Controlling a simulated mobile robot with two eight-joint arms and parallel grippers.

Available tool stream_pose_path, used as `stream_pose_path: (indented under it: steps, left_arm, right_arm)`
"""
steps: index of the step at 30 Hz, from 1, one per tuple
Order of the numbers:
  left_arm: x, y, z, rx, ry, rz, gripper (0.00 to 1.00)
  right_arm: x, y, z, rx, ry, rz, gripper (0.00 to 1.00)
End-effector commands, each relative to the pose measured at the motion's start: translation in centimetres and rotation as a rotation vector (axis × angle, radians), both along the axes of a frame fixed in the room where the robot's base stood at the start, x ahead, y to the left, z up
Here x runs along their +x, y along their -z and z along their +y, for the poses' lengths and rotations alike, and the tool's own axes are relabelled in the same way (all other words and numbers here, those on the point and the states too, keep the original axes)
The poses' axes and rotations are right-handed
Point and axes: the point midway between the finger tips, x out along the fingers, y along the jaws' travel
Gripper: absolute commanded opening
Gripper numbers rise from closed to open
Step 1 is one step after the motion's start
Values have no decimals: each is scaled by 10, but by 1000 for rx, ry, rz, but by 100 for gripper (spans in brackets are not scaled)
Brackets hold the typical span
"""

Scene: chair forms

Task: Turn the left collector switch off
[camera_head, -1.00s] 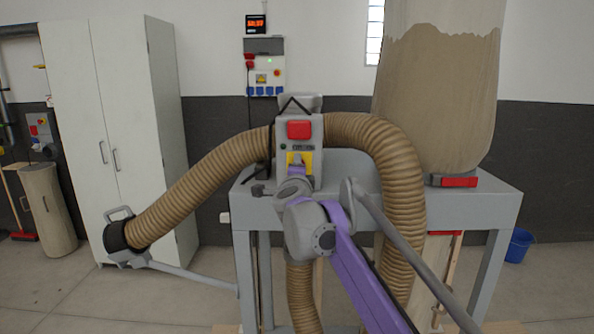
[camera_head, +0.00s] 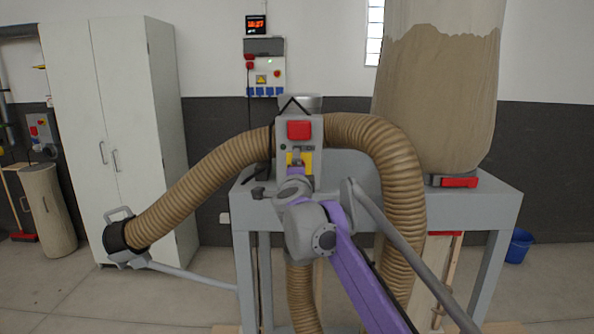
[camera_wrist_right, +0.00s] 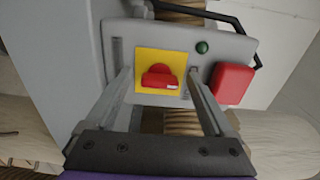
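In the right wrist view a red rotary switch knob (camera_wrist_right: 160,78) sits on a yellow plate (camera_wrist_right: 145,60) on a grey control box (camera_wrist_right: 228,48). My right gripper (camera_wrist_right: 160,73) is open, its two fingers on either side of the knob, with gaps between them and it. In the head view the control box (camera_head: 285,150) is on the collector machine in the middle, with its yellow plate (camera_head: 308,160) partly hidden by my right gripper (camera_head: 297,161). Another switch box (camera_head: 40,128) with a red part is at far left. My left gripper is not in view.
A red button (camera_wrist_right: 232,84) and green round part (camera_wrist_right: 202,47) sit beside the plate. A brown ribbed hose (camera_head: 395,160) arches past the control box. A grey cabinet (camera_head: 125,130) is left and a large beige bag (camera_head: 440,100) is right.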

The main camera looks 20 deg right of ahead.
Motion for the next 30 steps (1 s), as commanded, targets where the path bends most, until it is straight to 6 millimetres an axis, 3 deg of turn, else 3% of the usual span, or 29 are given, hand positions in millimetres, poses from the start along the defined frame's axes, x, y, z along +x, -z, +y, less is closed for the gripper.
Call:
stream_pose_path:
  steps: [8,21,30]
  left_arm:
    - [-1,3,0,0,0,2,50]
    - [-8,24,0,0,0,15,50]
    - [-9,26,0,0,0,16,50]
  right_arm:
    - [-8,1,3,1,-1,1,88]
    - [-84,2,25,0,-2,1,88]
    - [-104,0,30,1,0,0,88]
